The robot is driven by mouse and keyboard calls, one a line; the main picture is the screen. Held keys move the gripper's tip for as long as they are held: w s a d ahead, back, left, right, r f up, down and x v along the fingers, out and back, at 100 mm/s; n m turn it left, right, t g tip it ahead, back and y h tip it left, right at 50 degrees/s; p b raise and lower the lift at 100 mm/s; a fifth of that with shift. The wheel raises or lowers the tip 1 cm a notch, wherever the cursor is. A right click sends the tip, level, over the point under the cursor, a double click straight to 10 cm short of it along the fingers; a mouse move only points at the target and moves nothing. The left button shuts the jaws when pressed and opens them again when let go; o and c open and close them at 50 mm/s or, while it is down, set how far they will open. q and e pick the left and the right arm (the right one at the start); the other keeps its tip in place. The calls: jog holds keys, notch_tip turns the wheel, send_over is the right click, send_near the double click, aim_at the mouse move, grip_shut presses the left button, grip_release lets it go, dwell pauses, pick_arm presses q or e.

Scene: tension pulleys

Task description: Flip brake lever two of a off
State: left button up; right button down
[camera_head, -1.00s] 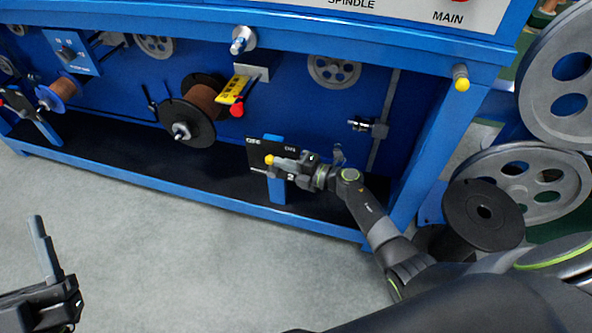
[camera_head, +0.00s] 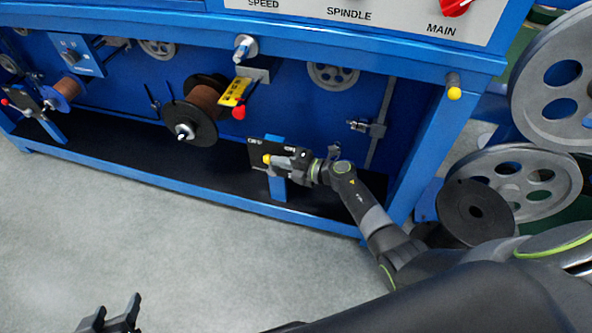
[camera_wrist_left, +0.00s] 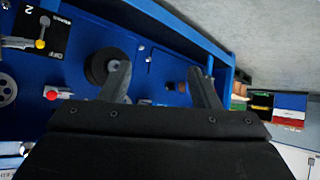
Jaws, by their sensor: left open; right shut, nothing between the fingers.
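The brake lever with a yellow knob (camera_head: 267,159) sits on a black plate (camera_head: 257,153) on a blue post, low at the front of the machine. The knob is on the left side of the plate. My right gripper (camera_head: 279,163) is shut and empty, just right of the knob; whether it touches is unclear. In the left wrist view, the plate (camera_wrist_left: 26,23) carries a "2" and "OFF", with the yellow knob (camera_wrist_left: 40,44) near the "OFF" end. My left gripper (camera_head: 117,304) is open and empty above the floor, far from the lever; its fingers also show in the left wrist view (camera_wrist_left: 160,82).
A red-ended lever (camera_head: 239,112) with a yellow label hangs above the plate, beside a copper-wound spool (camera_head: 203,97). Another lever (camera_head: 35,113) stands far left. Pulley wheels (camera_head: 530,180) and a black spool (camera_head: 476,212) are at right. The grey floor (camera_head: 170,230) is clear.

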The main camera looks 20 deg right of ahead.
aim_at(267, 158)
jog(key=shift+w+a+r+g+h+p, duration=0.3)
jog(key=shift+a+p, duration=0.25)
jog(key=shift+p, duration=0.55)
jog(key=shift+w+a+r+g+h+p, duration=0.15)
jog(key=shift+w+a+p, duration=0.35)
jog(key=shift+p, duration=0.55)
jog(key=shift+w+a, duration=0.35)
jog(key=shift+a, duration=0.3)
jog(key=shift+w+a, duration=0.25)
jog(key=shift+a, duration=0.15)
pick_arm(q)
jog(key=s+d+f+g, duration=0.1)
jog(key=s+f+g, duration=0.6)
jog(key=s+f, duration=0.1)
jog(key=shift+s+f+h, duration=0.35)
jog(key=shift+s+h, duration=0.05)
jog(key=shift+s, duration=0.15)
jog(key=shift+r, duration=0.1)
pick_arm(e)
jog(key=shift+a, duration=0.1)
pick_arm(q)
jog(key=shift+s, duration=0.15)
pick_arm(e)
jog(key=shift+r, duration=0.1)
pick_arm(q)
jog(key=shift+s, duration=0.3)
pick_arm(e)
jog(key=shift+w+a, duration=0.1)
